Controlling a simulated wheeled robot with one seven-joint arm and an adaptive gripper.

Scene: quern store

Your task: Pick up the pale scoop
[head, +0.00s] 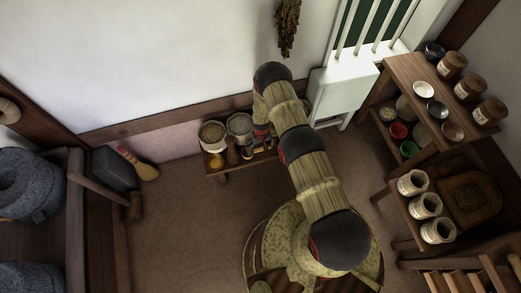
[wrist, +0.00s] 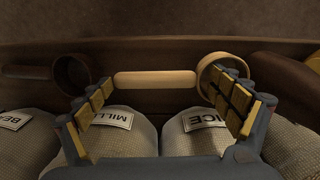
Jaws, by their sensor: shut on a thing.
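The pale scoop (wrist: 155,80) lies across the wrist view, with its straight handle to the left and its round bowl to the right. My gripper (wrist: 168,100) has its fingers wide apart, shut on the scoop. The left fingertip is by the handle's end; the right finger overlaps the bowl and hides part of it. In the head view my gripper (head: 262,136) is low over the small bench by the wall; my arm hides part of that spot, and the scoop is too small to make out surely.
A dark scoop (wrist: 70,72) lies left of the pale one. Labelled sacks (wrist: 112,130) stand close below. The low bench (head: 224,169) also bears open sacks (head: 212,133). Shelves with jars and bowls (head: 400,70) stand right. Stone querns (head: 30,180) stand left. The middle floor is clear.

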